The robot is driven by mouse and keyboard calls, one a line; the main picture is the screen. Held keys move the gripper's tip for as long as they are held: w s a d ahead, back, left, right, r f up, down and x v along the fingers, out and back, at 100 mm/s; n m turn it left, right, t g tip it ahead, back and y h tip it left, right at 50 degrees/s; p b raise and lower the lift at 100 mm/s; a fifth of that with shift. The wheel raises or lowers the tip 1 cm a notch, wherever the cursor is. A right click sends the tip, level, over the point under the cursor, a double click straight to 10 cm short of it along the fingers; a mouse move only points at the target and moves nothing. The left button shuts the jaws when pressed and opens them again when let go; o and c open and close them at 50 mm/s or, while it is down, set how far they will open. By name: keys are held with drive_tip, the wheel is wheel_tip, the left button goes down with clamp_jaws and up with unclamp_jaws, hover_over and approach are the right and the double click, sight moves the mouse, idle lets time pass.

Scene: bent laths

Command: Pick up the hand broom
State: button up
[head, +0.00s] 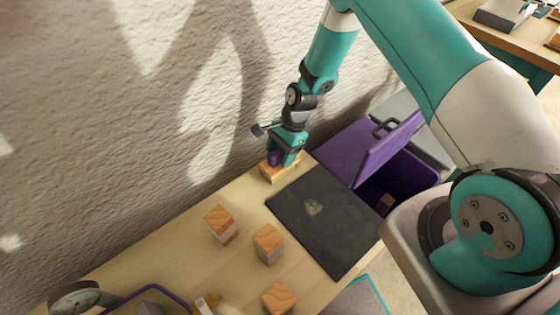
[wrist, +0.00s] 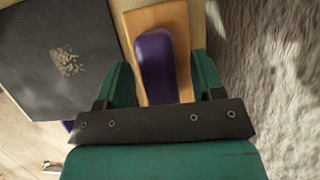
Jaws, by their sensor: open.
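A purple rounded handle (wrist: 157,66) lies over an orange-brown wooden piece (wrist: 140,22); this looks like the hand broom, but no bristles show. In the head view the wooden piece (head: 279,172) is at the far end of the table, near the wall, with the purple part (head: 274,158) partly behind my gripper. My gripper (head: 286,154) is pointed down over it. In the wrist view my gripper (wrist: 163,75) is open, with one teal finger on each side of the purple handle. I see no clear contact.
A dark mat (head: 322,222) with a pale crumb patch (head: 312,207) lies beside the broom. Several wooden blocks (head: 220,225) stand on the table (head: 165,262). A purple bin (head: 345,147) with a raised lid is right of the table. The rough wall (head: 110,130) is close behind.

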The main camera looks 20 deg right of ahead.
drive_tip(key=shift+f, duration=0.1)
drive_tip(key=shift+c, duration=0.4)
clamp_jaws()
wheel_tip(320, 180, up, 20)
idle(0.4)
